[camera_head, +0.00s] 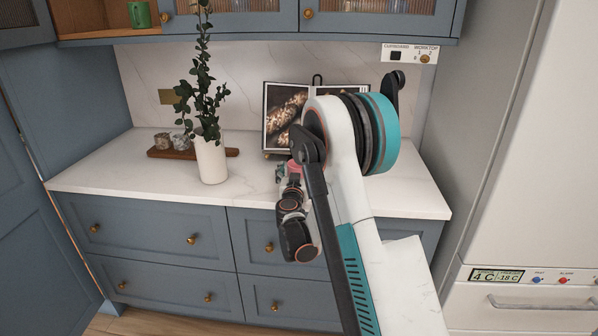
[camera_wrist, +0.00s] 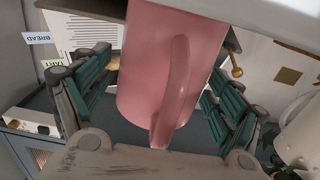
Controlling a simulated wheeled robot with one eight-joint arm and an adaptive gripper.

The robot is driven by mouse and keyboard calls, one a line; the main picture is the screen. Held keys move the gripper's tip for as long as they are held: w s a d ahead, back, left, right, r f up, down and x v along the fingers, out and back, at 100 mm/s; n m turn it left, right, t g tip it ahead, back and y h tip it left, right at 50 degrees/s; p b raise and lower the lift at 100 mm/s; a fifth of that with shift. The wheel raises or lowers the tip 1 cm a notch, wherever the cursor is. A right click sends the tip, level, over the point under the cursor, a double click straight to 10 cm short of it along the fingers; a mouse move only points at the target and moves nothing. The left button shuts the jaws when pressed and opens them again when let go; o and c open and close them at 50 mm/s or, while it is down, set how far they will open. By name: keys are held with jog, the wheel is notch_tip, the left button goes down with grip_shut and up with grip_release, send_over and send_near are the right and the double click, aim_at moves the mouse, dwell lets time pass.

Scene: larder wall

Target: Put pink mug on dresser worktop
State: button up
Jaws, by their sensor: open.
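The pink mug (camera_wrist: 145,70) fills the middle of the wrist view, its handle facing the camera. My gripper (camera_wrist: 158,98) is open, with one green-padded finger on each side of the mug. I cannot tell whether the pads touch it. In the head view, a small pink part of the mug (camera_head: 294,168) shows at my gripper (camera_head: 287,174), in front of the cookbook and over the white dresser worktop (camera_head: 110,178). My arm hides most of it, and I cannot tell whether its base rests on the worktop.
A white vase with green stems (camera_head: 211,160) stands left of my gripper. Behind it, a wooden board (camera_head: 215,152) holds small jars. An open cookbook (camera_head: 284,115) stands at the back. A green mug (camera_head: 139,15) sits in the upper shelf. The left worktop is clear.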

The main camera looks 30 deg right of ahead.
jog(key=shift+r, duration=0.15)
jog(key=p+v, duration=0.2)
jog(key=v, duration=1)
jog(key=a+r+n+t+y, duration=0.35)
jog(key=a+r+y, duration=0.25)
jog(key=a+r, duration=0.5)
jog(key=s+a+r+n+g+y, duration=0.2)
jog(key=s+a+r+n+y, duration=0.2)
jog(key=s+a+r+y, duration=0.15)
jog(key=s+a+f+n+g+y, duration=0.15)
jog(key=s+a+g, duration=0.25)
jog(key=s, duration=0.6)
jog(key=s+d+f+m+g+h, duration=0.1)
jog(key=s+d+f+g, duration=0.1)
jog(key=s, duration=0.7)
jog(key=s+d+f+m+g+h, duration=0.1)
jog(key=s+d+f+g+h, duration=0.1)
jog(key=s+f, duration=0.3)
jog(key=s+g, duration=0.1)
jog(key=s, duration=0.3)
jog(key=shift+s, duration=0.2)
